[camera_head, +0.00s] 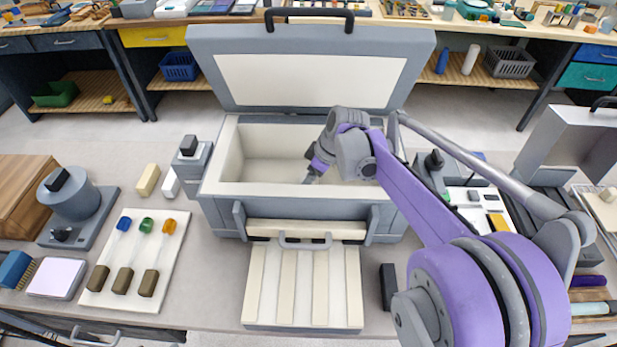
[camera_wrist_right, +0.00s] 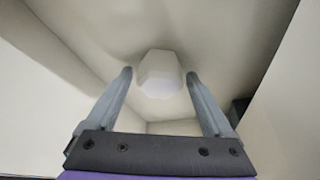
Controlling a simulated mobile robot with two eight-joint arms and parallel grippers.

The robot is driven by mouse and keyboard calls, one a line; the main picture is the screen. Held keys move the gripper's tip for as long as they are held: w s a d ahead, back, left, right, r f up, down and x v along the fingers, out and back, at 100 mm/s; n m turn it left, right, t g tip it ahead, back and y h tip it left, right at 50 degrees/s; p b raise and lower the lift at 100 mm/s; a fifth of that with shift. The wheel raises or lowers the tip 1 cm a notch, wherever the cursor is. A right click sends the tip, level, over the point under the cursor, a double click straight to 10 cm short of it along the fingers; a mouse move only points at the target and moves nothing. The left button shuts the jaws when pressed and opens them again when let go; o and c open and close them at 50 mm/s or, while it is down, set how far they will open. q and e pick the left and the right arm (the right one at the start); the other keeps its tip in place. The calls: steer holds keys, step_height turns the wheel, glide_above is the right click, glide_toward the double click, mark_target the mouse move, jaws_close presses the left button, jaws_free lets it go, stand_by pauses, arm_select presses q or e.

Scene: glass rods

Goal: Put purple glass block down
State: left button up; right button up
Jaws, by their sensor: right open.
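A pale, faceted block (camera_wrist_right: 160,75) with a faint lavender tint lies on the cream floor of the open grey box (camera_head: 214,188). My right gripper (camera_head: 309,178) reaches down inside the box. In the right wrist view the fingers of my right gripper (camera_wrist_right: 160,80) are apart, one on each side of the block, with small gaps visible. The block looks free of the fingers. In the head view I cannot make out the block; my arm and gripper may cover it. My left gripper is not in view.
The box lid (camera_head: 310,80) stands raised at the back. A slatted cream tray (camera_head: 303,285) sits in front of the box. To the left, a white board (camera_head: 133,255) carries blue, green and orange glass pieces. Small tools and a dark block (camera_head: 388,287) lie to the right.

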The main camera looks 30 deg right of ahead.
steer(key=shift+r, duration=0.25)
steer(key=p+v, duration=0.1)
steer(key=v, duration=1.1)
stand_by(0.8)
